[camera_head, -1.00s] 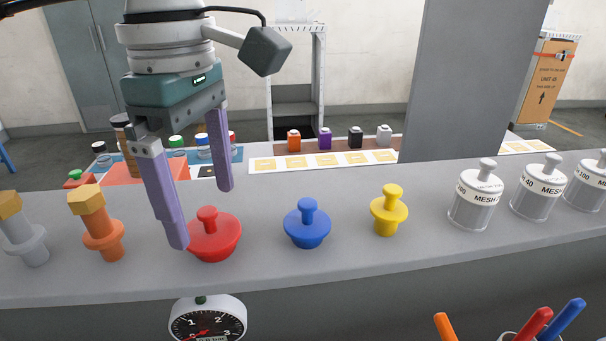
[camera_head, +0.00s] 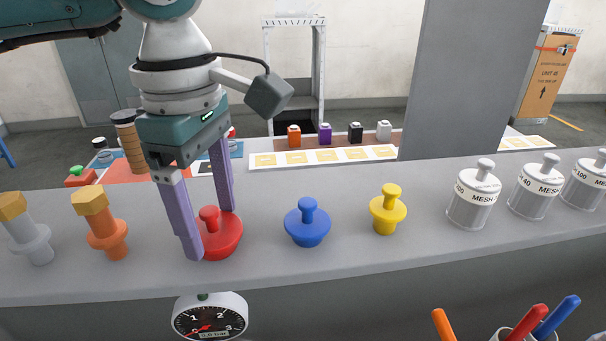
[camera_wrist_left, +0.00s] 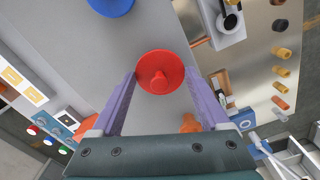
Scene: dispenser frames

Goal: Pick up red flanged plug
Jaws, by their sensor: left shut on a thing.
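The red flanged plug (camera_head: 226,238) stands upright on the grey counter, with a wide round flange and a small knob on top. My left gripper (camera_head: 211,234) is lowered over it, with its purple fingers on either side of the flange, shut on it. In the left wrist view the plug (camera_wrist_left: 160,65) sits between the two fingertips, which meet the flange's edges. The near finger hides part of the plug's left side in the head view. My right gripper is in neither view.
A blue plug (camera_head: 307,226) and a yellow plug (camera_head: 388,212) stand to the right. An orange bolt-like plug (camera_head: 104,228) and a grey one (camera_head: 31,240) stand to the left. Mesh jars (camera_head: 474,200) are farther right. A gauge (camera_head: 209,318) is below the counter's front edge.

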